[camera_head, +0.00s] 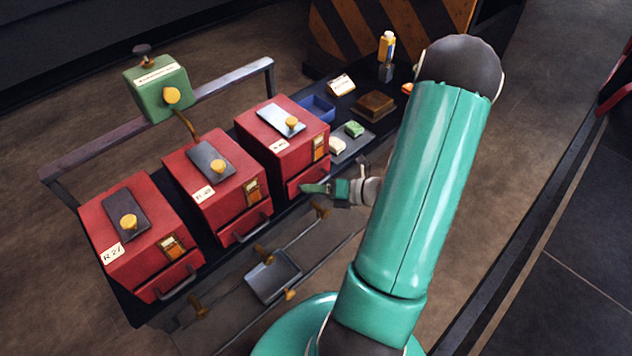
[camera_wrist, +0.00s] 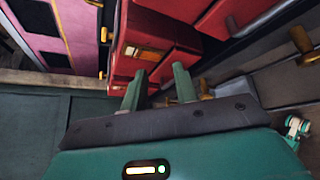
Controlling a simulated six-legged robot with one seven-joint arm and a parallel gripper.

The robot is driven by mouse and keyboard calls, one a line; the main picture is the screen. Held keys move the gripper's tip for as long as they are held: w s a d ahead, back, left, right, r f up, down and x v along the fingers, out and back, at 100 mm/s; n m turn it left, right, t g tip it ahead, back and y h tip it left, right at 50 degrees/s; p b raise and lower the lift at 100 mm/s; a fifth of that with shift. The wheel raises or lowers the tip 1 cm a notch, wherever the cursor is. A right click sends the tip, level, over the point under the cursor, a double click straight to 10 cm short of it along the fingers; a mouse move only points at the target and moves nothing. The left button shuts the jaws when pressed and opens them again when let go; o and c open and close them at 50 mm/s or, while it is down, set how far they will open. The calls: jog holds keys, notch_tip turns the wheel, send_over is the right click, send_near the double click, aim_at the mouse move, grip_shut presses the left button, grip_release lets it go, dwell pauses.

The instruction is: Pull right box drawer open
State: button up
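The right red box (camera_head: 285,135) stands at the far end of a row of three on a dark bench. A brass label holder is on its front, and it also shows in the wrist view (camera_wrist: 143,52). Its red drawer (camera_head: 308,176) is low on the front and looks closed, like the other two. My gripper (camera_head: 308,188) is right in front of this drawer and covers its handle. In the wrist view the two green fingers of my gripper (camera_wrist: 158,78) stand apart and point at the box's lower front. I cannot tell if they touch the handle.
The middle red box (camera_head: 213,180) and left red box (camera_head: 140,240) stand beside it. A rail with brass valves (camera_head: 263,254) and a grey tray (camera_head: 272,277) lie below the bench front. A green box (camera_head: 157,88) is on the back rail. Open floor lies right.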

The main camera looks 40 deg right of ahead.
aim_at(319, 182)
jog(key=s+d+f+m+t+h, duration=0.3)
jog(key=s+d+f+m+h, duration=0.2)
jog(key=d+f+m+h, duration=0.5)
jog(key=w+y, duration=0.1)
jog(key=w, duration=0.3)
jog(key=w+a+f+m+y, duration=0.1)
jog(key=w, duration=0.3)
jog(key=w+f+m+y, duration=0.1)
jog(key=w, duration=0.4)
jog(key=shift+w+a+f, duration=0.1)
jog(key=shift+a, duration=0.1)
grip_shut()
